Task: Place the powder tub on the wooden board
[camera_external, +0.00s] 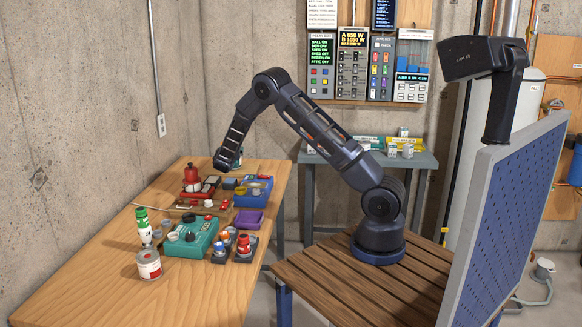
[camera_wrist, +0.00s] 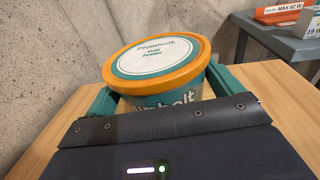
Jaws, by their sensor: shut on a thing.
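The powder tub (camera_wrist: 158,95) has an orange-rimmed white lid and a teal and white body with lettering. In the wrist view my gripper (camera_wrist: 162,92) is shut on it, with one teal finger on each side. In the external view my gripper (camera_external: 228,162) is over the far end of the wooden table; only a small part of the tub (camera_external: 238,158) shows behind it. The tub's underside is hidden, so I cannot tell whether it touches the table.
A grey bench (camera_external: 420,160) stands behind. The table's near end is clear.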

